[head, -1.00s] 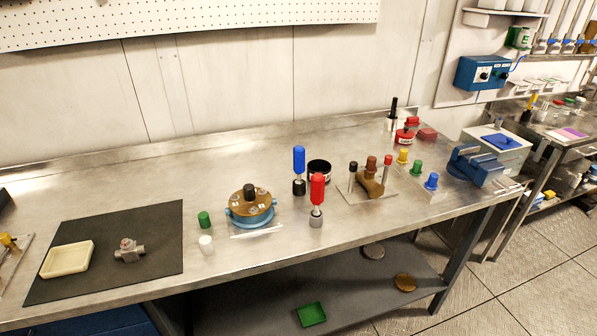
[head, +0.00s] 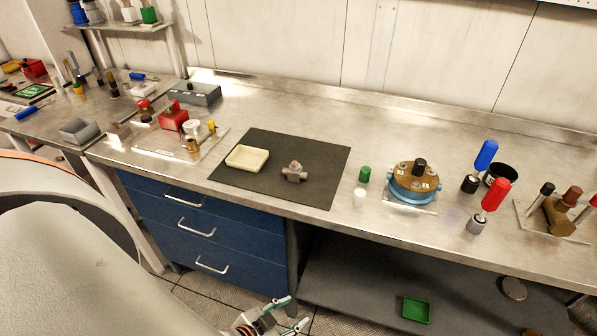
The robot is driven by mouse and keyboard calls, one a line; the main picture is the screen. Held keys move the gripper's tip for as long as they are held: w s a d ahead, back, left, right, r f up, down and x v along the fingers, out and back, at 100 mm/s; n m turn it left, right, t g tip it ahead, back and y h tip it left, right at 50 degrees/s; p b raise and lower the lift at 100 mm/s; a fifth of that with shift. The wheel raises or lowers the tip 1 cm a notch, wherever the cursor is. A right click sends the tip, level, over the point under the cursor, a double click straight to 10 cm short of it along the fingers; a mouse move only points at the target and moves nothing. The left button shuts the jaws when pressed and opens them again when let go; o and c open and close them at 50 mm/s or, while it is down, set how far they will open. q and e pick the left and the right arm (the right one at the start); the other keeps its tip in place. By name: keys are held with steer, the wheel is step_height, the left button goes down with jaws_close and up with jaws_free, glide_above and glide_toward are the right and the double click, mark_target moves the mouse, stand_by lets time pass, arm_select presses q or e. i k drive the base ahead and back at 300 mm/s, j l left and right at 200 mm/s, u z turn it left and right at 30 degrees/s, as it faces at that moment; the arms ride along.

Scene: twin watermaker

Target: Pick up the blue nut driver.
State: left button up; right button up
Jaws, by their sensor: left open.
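The blue nut driver (head: 485,156) has a blue handle and stands on the steel bench at the right of the head view, its lower end at a dark round base. A red-handled driver (head: 495,194) stands in front of it, and a black round cup (head: 501,172) is just beside it. My left gripper (head: 289,314) is at the bottom edge, low in front of the bench. It is open with nothing visible between its fingers, and it is far to the left of the blue driver. My right gripper is not in view.
A blue-ringed round fixture (head: 412,188) stands left of the drivers, with green (head: 365,174) and white (head: 359,197) caps nearby. A dark mat (head: 325,166) holds a cream tray (head: 247,150) and a metal fitting (head: 294,171). Blue drawers (head: 200,222) sit below the bench.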

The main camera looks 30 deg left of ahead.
mark_target(487, 152)
steer(key=i+j+u, duration=0.15)
steer(key=j, duration=0.25)
steer(key=i+j+u, duration=0.15)
steer(key=j, duration=0.3)
steer(key=i+j+u, duration=0.15)
steer(key=j, duration=0.2)
